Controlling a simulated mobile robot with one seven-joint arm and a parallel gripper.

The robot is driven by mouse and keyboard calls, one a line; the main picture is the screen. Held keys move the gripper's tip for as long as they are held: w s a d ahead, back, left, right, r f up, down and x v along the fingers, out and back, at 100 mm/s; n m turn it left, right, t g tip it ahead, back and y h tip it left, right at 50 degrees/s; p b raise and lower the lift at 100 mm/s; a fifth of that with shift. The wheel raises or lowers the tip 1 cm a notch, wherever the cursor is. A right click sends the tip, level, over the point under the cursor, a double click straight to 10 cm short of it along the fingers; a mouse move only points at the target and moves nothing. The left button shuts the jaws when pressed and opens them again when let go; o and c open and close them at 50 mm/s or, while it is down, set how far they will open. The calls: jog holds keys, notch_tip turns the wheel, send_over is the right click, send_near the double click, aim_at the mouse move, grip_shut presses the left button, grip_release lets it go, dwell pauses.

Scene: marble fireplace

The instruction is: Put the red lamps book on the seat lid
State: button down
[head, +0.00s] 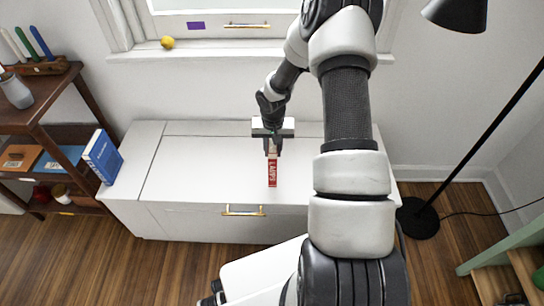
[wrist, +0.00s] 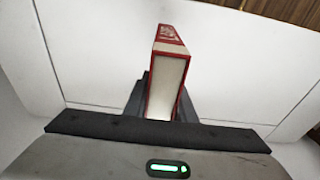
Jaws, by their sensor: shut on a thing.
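The red lamps book (head: 272,174) is upright with its lettered spine facing the head camera. My gripper (head: 272,148) is shut on it from above. In the wrist view the book's red cover and pale page edges (wrist: 165,88) show between my dark fingers (wrist: 163,100). The book is over the white seat lid (head: 200,165), near its middle. I cannot tell whether its lower end touches the lid. The lid appears flat and closed, with my arm hiding part of its right side.
A blue book (head: 102,157) stands at the seat's left end, beside a dark wooden shelf (head: 45,125). A brass handle (head: 243,210) is on the seat front. A black floor lamp (head: 420,215) stands at the right. The lid left of my gripper is clear.

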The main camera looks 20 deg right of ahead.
jog(key=shift+f, duration=1.3)
jog(key=shift+f+b, duration=0.15)
jog(key=shift+b, duration=0.2)
jog(key=c, duration=1.5)
grip_release()
